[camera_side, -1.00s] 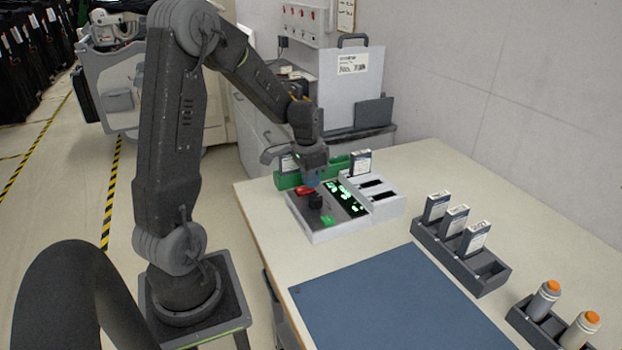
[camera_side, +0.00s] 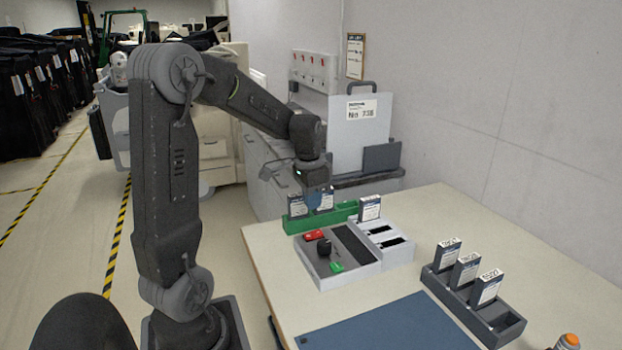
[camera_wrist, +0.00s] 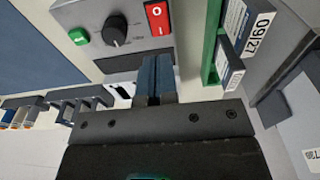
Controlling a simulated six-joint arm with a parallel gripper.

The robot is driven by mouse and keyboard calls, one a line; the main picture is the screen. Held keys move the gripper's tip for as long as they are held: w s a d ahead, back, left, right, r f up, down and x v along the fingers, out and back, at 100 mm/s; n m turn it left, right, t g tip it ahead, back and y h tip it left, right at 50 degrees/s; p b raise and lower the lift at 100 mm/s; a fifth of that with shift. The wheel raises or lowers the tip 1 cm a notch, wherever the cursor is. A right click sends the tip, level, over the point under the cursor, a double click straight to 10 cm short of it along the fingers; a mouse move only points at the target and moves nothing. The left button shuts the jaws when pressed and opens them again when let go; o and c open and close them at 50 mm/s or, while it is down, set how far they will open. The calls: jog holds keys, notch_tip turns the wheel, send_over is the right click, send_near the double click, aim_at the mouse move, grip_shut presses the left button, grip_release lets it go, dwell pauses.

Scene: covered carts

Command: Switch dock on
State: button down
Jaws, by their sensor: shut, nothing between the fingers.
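The dock (camera_side: 348,277) is a light grey box on the table with a dark top. It carries a red rocker switch (camera_side: 313,235), a black knob (camera_side: 324,248), a green button (camera_side: 337,267) and a display strip (camera_side: 351,244) that is dark. In the wrist view the red switch (camera_wrist: 158,18) shows I and O marks, near the knob (camera_wrist: 115,31) and the green button (camera_wrist: 79,36). My gripper (camera_side: 318,203) is shut and empty, above the far side of the dock and apart from the switch. Its blue-grey fingers (camera_wrist: 155,75) also show in the wrist view.
A green rack (camera_side: 345,211) with labelled modules stands just behind the dock. A white two-slot unit (camera_side: 392,246) adjoins its right side. A dark rack (camera_side: 478,305) with modules stands front right. A blue mat (camera_side: 385,328) lies in front.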

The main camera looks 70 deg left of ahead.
notch_tip(320, 180, up, 6)
send_over(320, 232)
jog(key=s, duration=0.2)
jog(key=shift+s+a+r, duration=0.15)
jog(key=shift+a, duration=0.05)
jog(key=shift+w+d+r+t, duration=0.1)
jog(key=shift+w+t, duration=0.1)
jog(key=shift+t, duration=0.1)
jog(key=f, duration=0.4)
jog(key=w+f, duration=0.1)
jog(key=f, duration=0.9)
jog(key=shift+w, duration=0.35)
